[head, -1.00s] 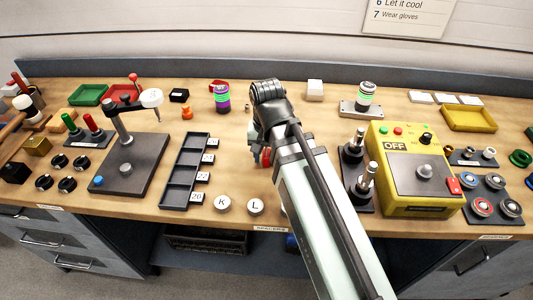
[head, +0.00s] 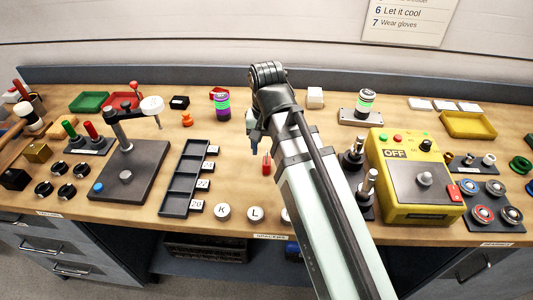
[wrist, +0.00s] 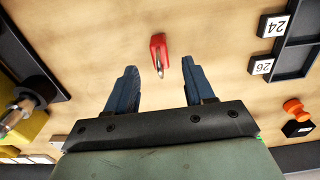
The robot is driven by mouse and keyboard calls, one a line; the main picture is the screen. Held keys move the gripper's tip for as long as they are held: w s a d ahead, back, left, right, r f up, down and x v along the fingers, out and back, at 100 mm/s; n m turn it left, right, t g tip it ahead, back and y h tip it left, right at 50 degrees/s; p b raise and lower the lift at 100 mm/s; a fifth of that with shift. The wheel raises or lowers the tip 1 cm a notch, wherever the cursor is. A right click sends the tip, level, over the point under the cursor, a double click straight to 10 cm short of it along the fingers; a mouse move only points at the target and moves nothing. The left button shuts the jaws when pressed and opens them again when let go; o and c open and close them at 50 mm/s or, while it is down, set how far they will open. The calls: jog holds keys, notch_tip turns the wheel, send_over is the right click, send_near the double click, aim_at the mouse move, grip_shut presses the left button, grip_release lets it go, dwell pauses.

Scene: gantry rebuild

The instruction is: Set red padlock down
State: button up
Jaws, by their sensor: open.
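The red padlock (head: 266,166) rests on the wooden bench top, to the right of the dark tray with numbered tags. In the wrist view the padlock (wrist: 158,45) lies just beyond my fingertips, its metal shackle towards my gripper. My gripper (head: 254,145) is open and empty, a little behind and left of the padlock in the head view. In the wrist view the two blue fingers of my gripper (wrist: 160,72) are spread apart, with bare wood between them. My forearm hides part of the bench in the head view.
A yellow control box (head: 412,210) and dark lever posts (head: 352,158) stand to the right. Bare wood surrounds the padlock.

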aim_at(268, 160)
jog(key=shift+o, duration=0.2)
jog(key=shift+r, duration=0.6)
jog(key=o, duration=0.3)
jog(key=shift+r, duration=0.2)
jog(key=n, duration=0.4)
jog(key=shift+w, duration=0.2)
jog(key=n, duration=0.3)
jog(key=shift+w+d, duration=0.1)
jog(key=shift+w, duration=0.05)
jog(key=n, duration=0.5)
jog(key=shift+s+f+n, duration=0.1)
jog(key=shift+s+n, duration=0.1)
jog(key=shift+n, duration=0.2)
jog(key=n, duration=0.5)
jog(key=shift+s+d+f, duration=0.15)
jog(key=shift+f, duration=3.75)
